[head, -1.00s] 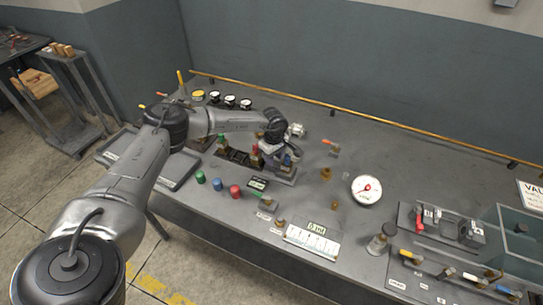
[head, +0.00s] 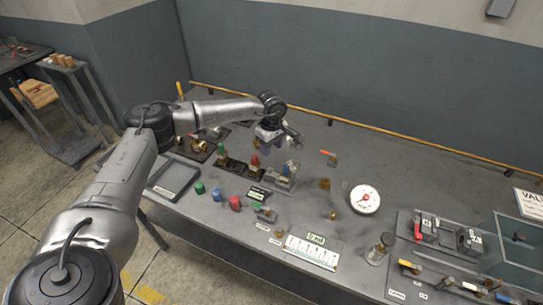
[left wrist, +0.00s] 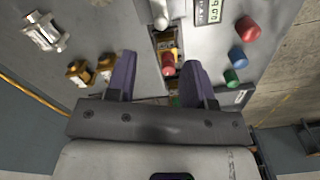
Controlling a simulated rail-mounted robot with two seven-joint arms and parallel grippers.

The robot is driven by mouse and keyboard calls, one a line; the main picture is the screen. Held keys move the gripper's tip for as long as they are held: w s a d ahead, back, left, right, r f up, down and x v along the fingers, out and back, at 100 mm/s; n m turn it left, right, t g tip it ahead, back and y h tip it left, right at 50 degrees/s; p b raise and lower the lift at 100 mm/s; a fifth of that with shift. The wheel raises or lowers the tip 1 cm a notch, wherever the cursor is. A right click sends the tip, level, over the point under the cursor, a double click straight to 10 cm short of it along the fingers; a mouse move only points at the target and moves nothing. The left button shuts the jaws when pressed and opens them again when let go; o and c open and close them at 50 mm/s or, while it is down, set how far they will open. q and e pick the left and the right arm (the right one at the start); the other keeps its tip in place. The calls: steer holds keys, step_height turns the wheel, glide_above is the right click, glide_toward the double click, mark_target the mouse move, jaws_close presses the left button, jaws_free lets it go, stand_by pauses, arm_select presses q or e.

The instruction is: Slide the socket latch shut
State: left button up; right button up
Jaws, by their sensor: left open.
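My left gripper (head: 274,142) is open and empty above and behind the socket row. In the left wrist view its two purple fingers (left wrist: 160,78) frame the red plug (left wrist: 168,63), apart from it. The green plug (left wrist: 176,101) is partly hidden by the gripper. My right gripper is not in view.
Green, blue and red caps (head: 235,202) stand at the bench's front edge, near a small display (head: 257,192). A yellow rail (head: 400,132) runs along the back.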

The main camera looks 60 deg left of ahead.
arm_select(q)
steer(key=shift+r, duration=1.7)
